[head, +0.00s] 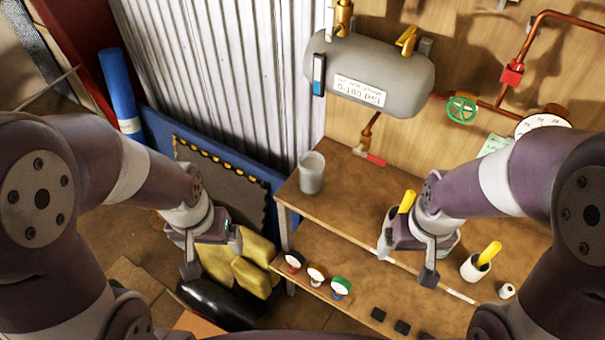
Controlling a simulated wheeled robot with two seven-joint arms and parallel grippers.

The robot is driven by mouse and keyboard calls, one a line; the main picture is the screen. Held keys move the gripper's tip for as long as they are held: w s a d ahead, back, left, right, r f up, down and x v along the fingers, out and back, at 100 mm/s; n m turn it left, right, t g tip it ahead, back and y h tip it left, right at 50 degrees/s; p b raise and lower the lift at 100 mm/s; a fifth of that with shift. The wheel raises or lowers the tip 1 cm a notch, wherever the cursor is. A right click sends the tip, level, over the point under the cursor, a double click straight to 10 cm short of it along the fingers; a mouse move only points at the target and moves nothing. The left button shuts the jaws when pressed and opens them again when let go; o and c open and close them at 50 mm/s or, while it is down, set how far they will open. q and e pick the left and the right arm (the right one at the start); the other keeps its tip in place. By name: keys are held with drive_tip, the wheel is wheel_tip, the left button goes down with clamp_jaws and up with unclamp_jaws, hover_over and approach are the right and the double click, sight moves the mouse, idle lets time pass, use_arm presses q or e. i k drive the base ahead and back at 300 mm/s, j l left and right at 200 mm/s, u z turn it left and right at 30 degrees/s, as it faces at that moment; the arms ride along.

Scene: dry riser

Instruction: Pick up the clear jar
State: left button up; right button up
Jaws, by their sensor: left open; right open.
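The clear jar (311,173) stands upright on the wooden workbench (352,200), near its left end. It looks greyish and translucent. My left gripper (212,258) is open and empty, left of the bench and lower in the picture than the jar. My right gripper (407,262) is open over the bench, to the right of the jar and apart from it. A pale cup with a yellow handle (407,201) is partly hidden behind the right gripper; I cannot tell whether they touch.
Three small gauges (316,277) sit along the lower shelf, with dark square pieces (402,327) nearby. A grey tank (370,75) and copper pipes hang above. Yellow sacks (254,268) lie on the floor.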

sight(311, 164)
drive_tip(key=i+l+z, duration=0.1)
drive_tip(key=i+z, duration=0.2)
drive_tip(key=z, duration=0.15)
drive_tip(key=i+z, duration=0.4)
drive_tip(key=k, duration=0.1)
